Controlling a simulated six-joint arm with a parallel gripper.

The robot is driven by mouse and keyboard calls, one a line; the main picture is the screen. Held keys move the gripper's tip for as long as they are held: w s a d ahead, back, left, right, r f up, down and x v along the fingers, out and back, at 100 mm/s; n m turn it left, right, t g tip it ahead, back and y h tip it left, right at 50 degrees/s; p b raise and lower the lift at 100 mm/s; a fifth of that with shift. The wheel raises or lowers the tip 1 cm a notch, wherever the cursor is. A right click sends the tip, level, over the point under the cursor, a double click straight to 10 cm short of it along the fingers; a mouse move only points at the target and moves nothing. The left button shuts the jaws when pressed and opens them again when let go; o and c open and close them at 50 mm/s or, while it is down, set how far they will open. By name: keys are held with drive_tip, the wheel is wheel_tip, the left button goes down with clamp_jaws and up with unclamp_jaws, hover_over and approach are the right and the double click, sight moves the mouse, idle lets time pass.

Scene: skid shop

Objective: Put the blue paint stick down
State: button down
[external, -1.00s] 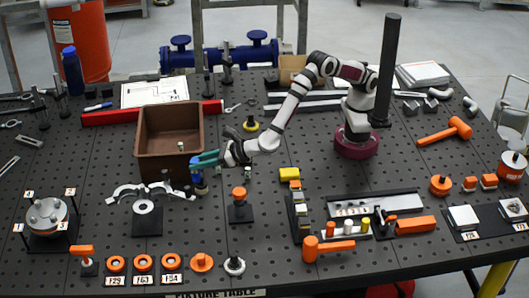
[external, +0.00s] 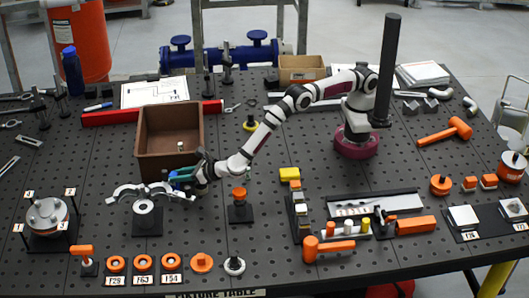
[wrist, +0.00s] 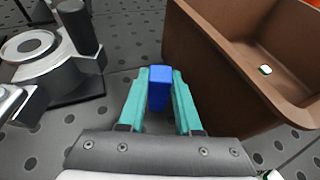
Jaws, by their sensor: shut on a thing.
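The blue paint stick (wrist: 158,88) sits between the teal fingers of my gripper (wrist: 158,100) in the wrist view, and the fingers are shut on it. Its blue end faces the camera; its lower end is hard to make out. In the external view my gripper (external: 178,174) is low at the front edge of the brown bin, outside it. The stick is too small and covered there to tell clearly. I cannot tell whether its lower end touches the table.
The brown bin (wrist: 215,75) stands right beside my gripper, with a small light piece inside. A grey fixture with curved arms (external: 144,207) is close in front. An orange-topped stand (external: 239,205) is to the right.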

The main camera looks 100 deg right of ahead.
drive_tip(key=c, duration=0.6)
unclamp_jaws()
drive_tip(key=shift+f, duration=0.15)
